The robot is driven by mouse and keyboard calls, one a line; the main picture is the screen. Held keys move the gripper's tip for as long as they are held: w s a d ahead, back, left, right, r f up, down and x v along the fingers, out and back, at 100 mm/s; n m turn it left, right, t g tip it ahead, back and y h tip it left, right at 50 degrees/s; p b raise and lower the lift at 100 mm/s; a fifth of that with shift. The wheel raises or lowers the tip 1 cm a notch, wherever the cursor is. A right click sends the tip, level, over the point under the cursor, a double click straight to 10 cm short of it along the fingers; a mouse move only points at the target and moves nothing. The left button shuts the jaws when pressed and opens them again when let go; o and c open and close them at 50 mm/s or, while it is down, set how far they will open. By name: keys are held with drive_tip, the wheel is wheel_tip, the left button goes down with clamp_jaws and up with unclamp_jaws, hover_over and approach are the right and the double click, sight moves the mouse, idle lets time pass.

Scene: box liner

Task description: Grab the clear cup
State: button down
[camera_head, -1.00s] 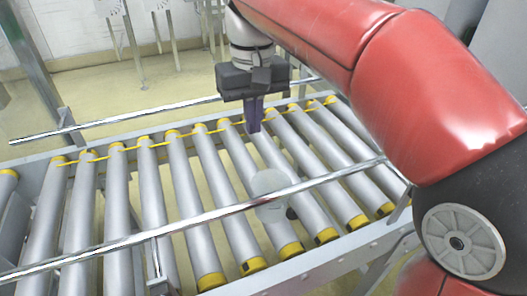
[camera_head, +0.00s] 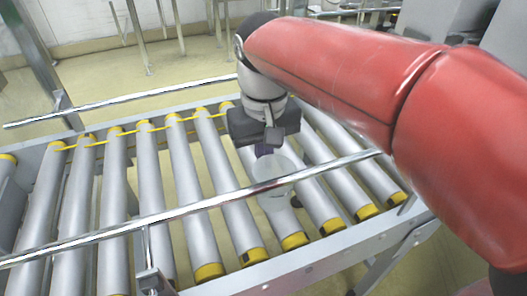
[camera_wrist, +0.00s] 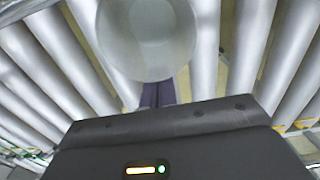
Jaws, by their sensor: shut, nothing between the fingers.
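The clear cup (camera_head: 280,188) stands on the rollers of the conveyor, close to the near rail, and the rollers show through it. In the wrist view the cup (camera_wrist: 147,38) is seen from above, its round rim just past the fingertips. My gripper (camera_head: 264,150) is directly behind the cup in the head view, pointing down, its purple fingers partly hidden by the cup's rim. In the wrist view the fingers (camera_wrist: 157,94) are together with nothing between them. I cannot tell whether they touch the cup.
The roller conveyor (camera_head: 152,200) runs across the view. A metal rail (camera_head: 130,228) passes along its near side by the cup, and another rail (camera_head: 150,102) along the far side. The rollers left of the cup are bare.

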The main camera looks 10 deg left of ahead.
sight(272, 171)
idle(0.3)
drive_tip(key=shift+s+d+b, duration=0.2)
drive_tip(key=shift+s+d, duration=0.3)
drive_tip(key=shift+s, duration=0.35)
drive_tip(key=shift+s+d+b, duration=0.15)
drive_tip(key=shift+s+d, duration=0.35)
drive_tip(key=shift+s, duration=0.35)
